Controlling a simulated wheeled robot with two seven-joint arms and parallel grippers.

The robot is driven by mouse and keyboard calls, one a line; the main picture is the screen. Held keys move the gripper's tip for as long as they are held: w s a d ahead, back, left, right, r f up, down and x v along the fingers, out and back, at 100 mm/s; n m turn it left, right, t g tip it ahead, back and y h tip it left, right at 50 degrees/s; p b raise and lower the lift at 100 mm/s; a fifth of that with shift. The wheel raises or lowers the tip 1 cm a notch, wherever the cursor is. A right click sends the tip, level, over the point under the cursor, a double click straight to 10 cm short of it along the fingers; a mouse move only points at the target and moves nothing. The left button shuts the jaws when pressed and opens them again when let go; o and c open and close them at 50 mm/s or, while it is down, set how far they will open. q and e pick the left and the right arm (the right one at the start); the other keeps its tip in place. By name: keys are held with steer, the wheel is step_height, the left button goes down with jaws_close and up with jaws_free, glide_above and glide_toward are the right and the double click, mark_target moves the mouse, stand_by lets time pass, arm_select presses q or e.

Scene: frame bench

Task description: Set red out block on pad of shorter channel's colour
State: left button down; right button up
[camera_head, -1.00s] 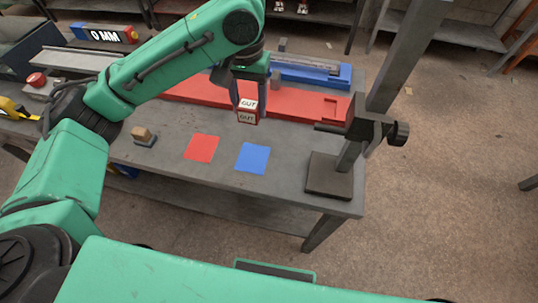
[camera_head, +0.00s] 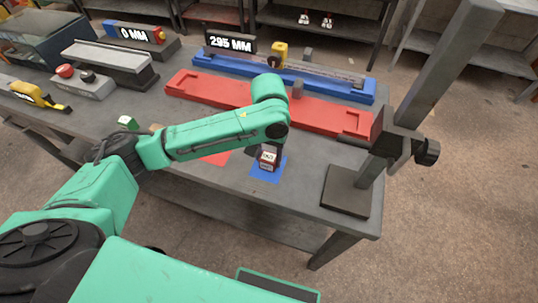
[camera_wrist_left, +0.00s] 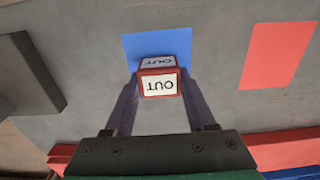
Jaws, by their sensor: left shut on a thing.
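My left gripper (camera_head: 268,157) is shut on the red block with white "OUT" labels (camera_head: 268,163). The block is over the blue pad (camera_head: 270,178) near the bench's front edge; whether it touches the pad is unclear. In the left wrist view the block (camera_wrist_left: 158,84) sits between the fingers, overlapping the near edge of the blue pad (camera_wrist_left: 140,44). The red pad (camera_head: 217,158) lies to the left, partly behind my arm; it is bare in the wrist view (camera_wrist_left: 278,55). The red channel (camera_head: 335,118) lies behind the pads, the blue channel (camera_head: 225,68) behind it. My right gripper is out of view.
A display reading "295 MM" (camera_head: 230,42) is behind the blue channel; one reading "0 MM" (camera_head: 134,33) is back left.

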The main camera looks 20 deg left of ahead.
mark_target(269, 156)
arm_select(q)
steer(key=shift+c, duration=1.4)
jaws_free()
steer(key=shift+o, duration=0.3)
steer(key=shift+r, duration=0.35)
step_height(269, 156, up, 12)
steer(key=shift+f+p, duration=0.2)
steer(key=shift+p, duration=0.1)
steer(key=shift+s+f, duration=0.1)
